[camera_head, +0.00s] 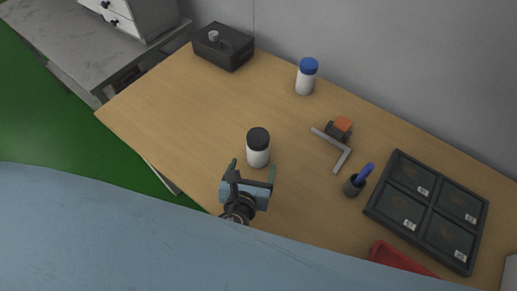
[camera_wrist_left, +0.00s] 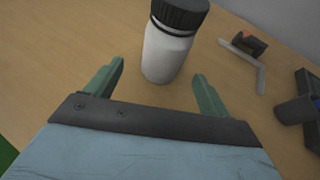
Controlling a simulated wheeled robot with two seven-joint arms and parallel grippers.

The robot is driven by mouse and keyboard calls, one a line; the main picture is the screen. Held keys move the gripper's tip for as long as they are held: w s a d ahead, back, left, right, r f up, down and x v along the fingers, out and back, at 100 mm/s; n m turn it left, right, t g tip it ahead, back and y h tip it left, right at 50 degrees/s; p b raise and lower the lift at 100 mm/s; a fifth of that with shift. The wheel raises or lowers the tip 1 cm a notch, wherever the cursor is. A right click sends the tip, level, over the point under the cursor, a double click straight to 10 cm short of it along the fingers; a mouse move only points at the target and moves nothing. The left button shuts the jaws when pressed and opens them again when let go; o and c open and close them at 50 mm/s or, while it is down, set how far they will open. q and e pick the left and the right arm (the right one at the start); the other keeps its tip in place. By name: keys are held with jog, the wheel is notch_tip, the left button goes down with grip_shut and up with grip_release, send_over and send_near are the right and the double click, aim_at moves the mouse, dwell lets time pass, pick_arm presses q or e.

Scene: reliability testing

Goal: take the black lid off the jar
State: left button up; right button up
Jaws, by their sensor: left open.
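A white jar (camera_head: 258,157) with a black lid (camera_head: 258,138) stands upright on the wooden table. The lid sits on the jar's top. My left gripper (camera_head: 253,172) is open on the near side of the jar. In the left wrist view the jar (camera_wrist_left: 166,55) stands just beyond the gap between the two green fingers of the gripper (camera_wrist_left: 156,84), with its black lid (camera_wrist_left: 180,14) at the top edge. The fingers do not appear to touch the jar or the lid. My right gripper is in neither view.
A second white jar with a blue lid (camera_head: 308,67) stands farther back. A black box (camera_head: 223,47), an L-shaped grey bar (camera_head: 341,154), an orange-topped block (camera_head: 341,126), a dark cup (camera_head: 353,186), a compartment tray (camera_head: 373,209) and a red bin (camera_head: 385,248) also stand around. The table's left part is clear.

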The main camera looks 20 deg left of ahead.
aim_at(256, 159)
pick_arm(q)
jog(key=shift+w+f, duration=0.25)
jog(key=shift+w, duration=0.75)
jog(key=b+x, duration=0.1)
jog(key=x, duration=0.3)
jog(key=shift+w+d+r, duration=0.1)
jog(key=shift+w, duration=0.25)
jog(key=shift+c, duration=1)
jog(key=c, duration=1.1)
jog(key=shift+o, duration=0.2)
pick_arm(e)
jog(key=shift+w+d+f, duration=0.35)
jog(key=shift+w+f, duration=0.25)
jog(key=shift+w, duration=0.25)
pick_arm(q)
jog(key=shift+r, duration=0.1)
